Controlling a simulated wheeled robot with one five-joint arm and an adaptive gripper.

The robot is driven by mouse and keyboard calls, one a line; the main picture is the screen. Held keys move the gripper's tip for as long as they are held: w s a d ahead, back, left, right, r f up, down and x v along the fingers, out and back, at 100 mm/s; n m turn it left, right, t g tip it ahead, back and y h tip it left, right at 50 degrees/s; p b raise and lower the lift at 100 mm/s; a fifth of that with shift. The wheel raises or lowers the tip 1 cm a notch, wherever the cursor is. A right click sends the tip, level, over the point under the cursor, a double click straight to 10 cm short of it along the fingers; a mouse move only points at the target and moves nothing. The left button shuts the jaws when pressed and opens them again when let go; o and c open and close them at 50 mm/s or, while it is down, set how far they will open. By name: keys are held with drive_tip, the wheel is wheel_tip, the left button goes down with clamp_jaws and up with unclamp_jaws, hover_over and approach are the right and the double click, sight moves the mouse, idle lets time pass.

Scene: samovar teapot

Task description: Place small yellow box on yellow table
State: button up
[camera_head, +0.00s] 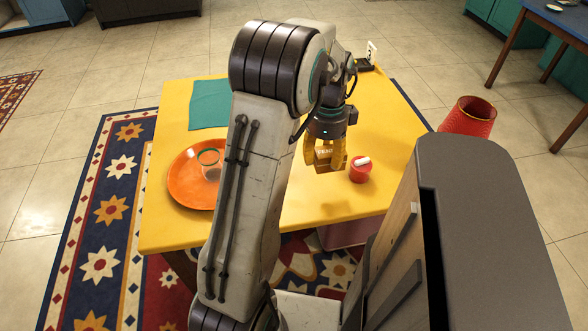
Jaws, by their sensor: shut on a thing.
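The yellow table (300,210) fills the middle of the view, partly hidden behind my arm. My gripper (325,160) points down over the right half of the table, left of a small red container. It is shut on the small yellow box (325,153), which shows some dark lettering between the fingers. The box and the fingers are of similar yellow, so their edges are hard to tell apart. I cannot tell whether the box touches the tabletop.
A red container (360,174) with a white item on top stands beside my gripper. An orange plate (186,190) with a cup (209,165) and a teal cloth (209,104) lie at left. A red basket (468,118) stands beyond the right edge. The front middle tabletop is clear.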

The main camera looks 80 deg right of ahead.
drive_tip(key=w+f, duration=0.1)
drive_tip(key=w, duration=0.1)
drive_tip(key=w+a+f, duration=0.1)
drive_tip(key=w, duration=0.1)
drive_tip(key=w+f, duration=0.2)
drive_tip(key=w, duration=0.1)
drive_tip(key=shift+a+f+b, duration=0.1)
drive_tip(key=shift+a+b, duration=0.15)
drive_tip(key=shift+b, duration=0.05)
drive_tip(key=shift+f, duration=2.05)
drive_tip(key=shift+b, duration=0.3)
drive_tip(key=shift+f, duration=0.2)
drive_tip(key=o, duration=1.2)
drive_tip(key=shift+r, duration=0.1)
drive_tip(key=shift+c, duration=0.2)
drive_tip(key=shift+r, duration=0.1)
wheel_tip(320, 180, up, 12)
drive_tip(key=p, duration=0.2)
drive_tip(key=shift+d, duration=0.15)
